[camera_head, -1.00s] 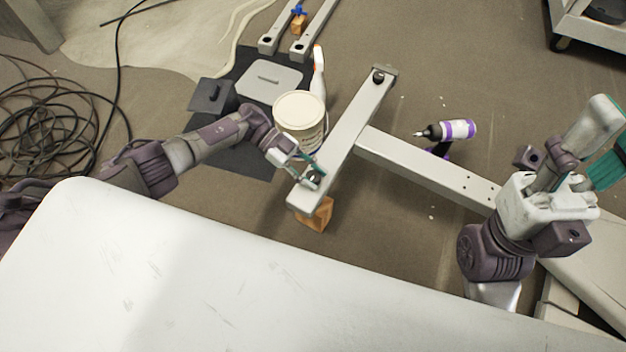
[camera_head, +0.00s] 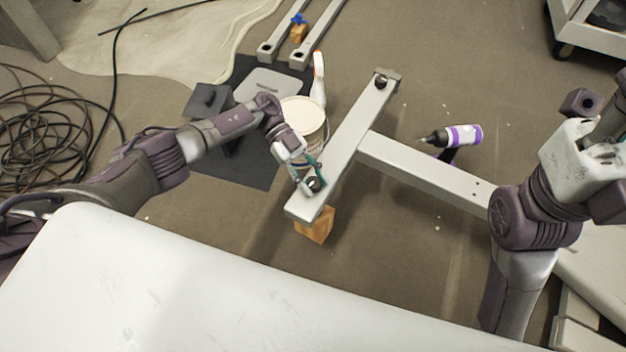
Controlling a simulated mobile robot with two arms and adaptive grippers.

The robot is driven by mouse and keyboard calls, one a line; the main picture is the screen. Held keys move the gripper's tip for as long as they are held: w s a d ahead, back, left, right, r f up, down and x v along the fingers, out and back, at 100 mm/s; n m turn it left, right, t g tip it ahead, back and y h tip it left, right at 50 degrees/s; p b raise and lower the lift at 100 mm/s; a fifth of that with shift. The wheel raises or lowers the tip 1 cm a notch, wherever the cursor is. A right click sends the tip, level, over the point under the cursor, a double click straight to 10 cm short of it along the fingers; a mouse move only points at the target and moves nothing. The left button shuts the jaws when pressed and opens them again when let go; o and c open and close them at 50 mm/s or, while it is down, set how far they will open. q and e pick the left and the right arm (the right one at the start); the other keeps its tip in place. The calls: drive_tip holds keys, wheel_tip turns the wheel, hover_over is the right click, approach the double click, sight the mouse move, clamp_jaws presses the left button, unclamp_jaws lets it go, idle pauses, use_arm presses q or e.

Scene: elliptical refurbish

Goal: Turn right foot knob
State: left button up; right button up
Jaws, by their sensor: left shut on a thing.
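A grey metal frame with a T-shaped end (camera_head: 345,146) lies over the floor, its near end resting by an orange-brown block (camera_head: 316,226). A dark foot knob (camera_head: 313,184) sits near the near end of the crossbar. Another dark knob (camera_head: 381,82) sits at the far end. My left gripper (camera_head: 312,181) comes from the left and is shut on the near knob, its teal fingers around it. My right arm is at the right edge, and its fingers are out of the picture.
A white surface (camera_head: 200,290) fills the near side. Black cables (camera_head: 45,125) lie at left.

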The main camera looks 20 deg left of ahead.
use_arm(q)
drive_tip(key=o, duration=1.2)
drive_tip(key=shift+c, duration=0.2)
drive_tip(key=v, duration=0.7)
drive_tip(key=shift+w+a, duration=0.1)
drive_tip(key=shift+a, duration=0.05)
